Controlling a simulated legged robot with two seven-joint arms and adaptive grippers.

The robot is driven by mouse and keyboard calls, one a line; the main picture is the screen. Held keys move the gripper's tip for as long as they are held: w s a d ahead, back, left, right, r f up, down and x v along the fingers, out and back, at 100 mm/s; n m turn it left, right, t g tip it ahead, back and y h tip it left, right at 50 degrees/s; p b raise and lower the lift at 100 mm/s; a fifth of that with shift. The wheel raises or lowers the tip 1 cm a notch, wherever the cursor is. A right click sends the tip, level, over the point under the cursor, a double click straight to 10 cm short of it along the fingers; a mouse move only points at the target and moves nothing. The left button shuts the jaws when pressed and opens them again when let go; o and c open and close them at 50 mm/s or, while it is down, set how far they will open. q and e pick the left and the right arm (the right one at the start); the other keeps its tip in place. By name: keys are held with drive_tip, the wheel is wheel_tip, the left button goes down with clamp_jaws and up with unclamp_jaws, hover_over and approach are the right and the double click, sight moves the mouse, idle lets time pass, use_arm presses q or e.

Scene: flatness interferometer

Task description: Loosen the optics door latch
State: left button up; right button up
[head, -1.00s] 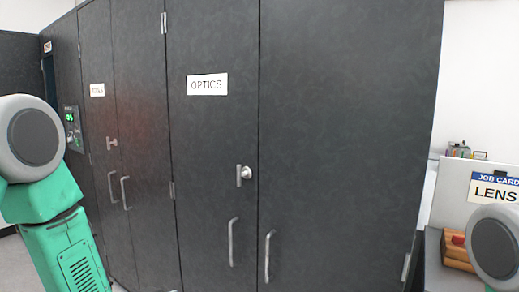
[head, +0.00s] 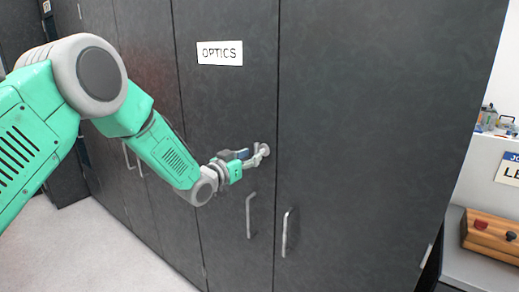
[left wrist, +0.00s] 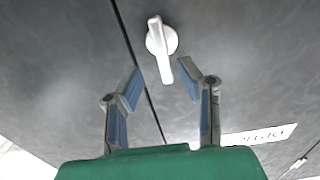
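The black optics door (head: 225,105) is closed and carries a white OPTICS label (head: 220,52). Its silver latch, a round boss with a lever (head: 265,149), is partly covered by my left gripper (head: 254,157) in the head view. In the left wrist view the latch (left wrist: 160,40) is at top centre, its lever pointing down the picture. The left gripper (left wrist: 160,79) is open there, with one fingertip on each side of the lever's end. Gaps show on both sides; I cannot tell the depth between them. My right gripper is out of view.
Vertical pull handles hang below the latch, one on the optics door (head: 249,215) and one on the neighbouring panel (head: 287,232). At right is a wooden block (head: 490,238) on a grey surface. Pale floor lies clear at lower left.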

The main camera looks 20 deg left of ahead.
sight(255, 152)
use_arm(q)
drive_tip(key=shift+w+d+p, duration=0.1)
drive_tip(key=shift+w+p, duration=0.2)
drive_tip(key=shift+w, duration=1.65)
drive_tip(key=shift+d, duration=0.5)
clamp_jaws()
